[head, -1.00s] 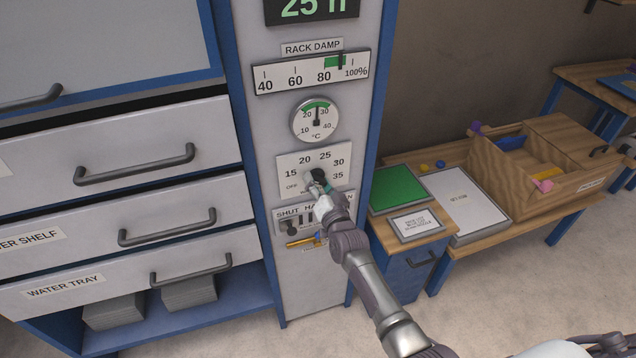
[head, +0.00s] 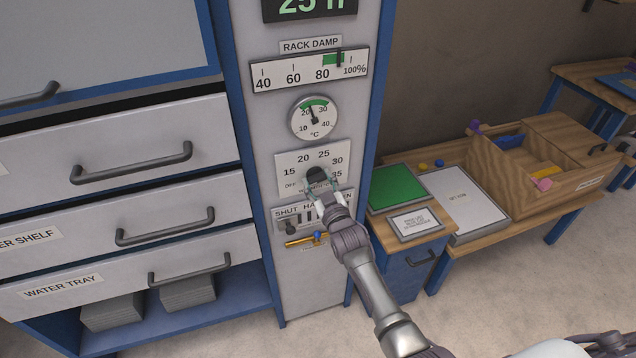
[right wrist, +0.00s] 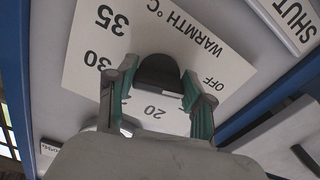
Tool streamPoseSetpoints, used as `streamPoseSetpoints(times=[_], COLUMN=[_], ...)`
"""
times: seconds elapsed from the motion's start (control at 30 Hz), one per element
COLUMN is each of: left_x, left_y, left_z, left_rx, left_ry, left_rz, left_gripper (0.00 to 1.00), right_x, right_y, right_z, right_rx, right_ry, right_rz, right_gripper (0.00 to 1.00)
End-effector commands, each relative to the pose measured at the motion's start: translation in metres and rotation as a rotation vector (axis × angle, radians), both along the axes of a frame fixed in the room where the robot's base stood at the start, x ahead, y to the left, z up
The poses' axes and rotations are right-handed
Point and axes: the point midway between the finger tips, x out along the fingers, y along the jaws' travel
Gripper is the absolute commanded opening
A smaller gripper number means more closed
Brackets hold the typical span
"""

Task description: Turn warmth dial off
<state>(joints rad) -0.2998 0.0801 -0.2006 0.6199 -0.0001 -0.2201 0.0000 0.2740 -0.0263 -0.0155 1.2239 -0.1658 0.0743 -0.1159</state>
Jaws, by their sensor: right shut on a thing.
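The warmth dial is a dark round knob (head: 318,175) on a white plate (head: 287,163) marked OFF at lower left, then 15 to 35 clockwise. My right gripper (head: 322,187) is at the knob from below and right. In the right wrist view its green-sided fingers (right wrist: 160,84) close on either side of the knob (right wrist: 158,68). The plate's OFF mark (right wrist: 211,83) shows there beside the right finger. I cannot tell which mark the knob points to. The round °C gauge (head: 315,118) above has its needle between 20 and 30, tilted slightly left. My left gripper is out of view.
Below the dial are a shut/open slider panel (head: 284,215) and a brass lever (head: 303,240), close to my right wrist. Drawers with protruding handles (head: 133,163) stand to the left. A wooden table with a caddy (head: 543,190) stands to the right.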

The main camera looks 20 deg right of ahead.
Motion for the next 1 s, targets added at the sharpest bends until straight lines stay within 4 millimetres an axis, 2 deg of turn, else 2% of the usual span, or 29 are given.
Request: streamPoseSetpoints(times=[0.33,0.87,0.9,1.0], left_x=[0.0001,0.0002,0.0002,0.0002], left_y=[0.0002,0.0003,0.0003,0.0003], left_z=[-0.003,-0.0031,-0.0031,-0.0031], left_rx=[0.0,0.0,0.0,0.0], left_ry=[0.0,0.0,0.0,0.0], left_rz=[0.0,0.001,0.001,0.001], left_gripper=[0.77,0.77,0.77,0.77], right_x=[-0.0011,-0.0012,-0.0012,-0.001], right_y=[-0.0005,-0.0007,-0.0007,-0.0007], right_z=[-0.0036,-0.0038,-0.0038,-0.003], right_rx=[-0.129,-0.151,-0.151,-0.15], right_ry=[0.003,0.003,0.003,0.002], right_rz=[0.0,0.0,0.0,0.0], right_gripper=[0.17,0.17,0.58,0.75])
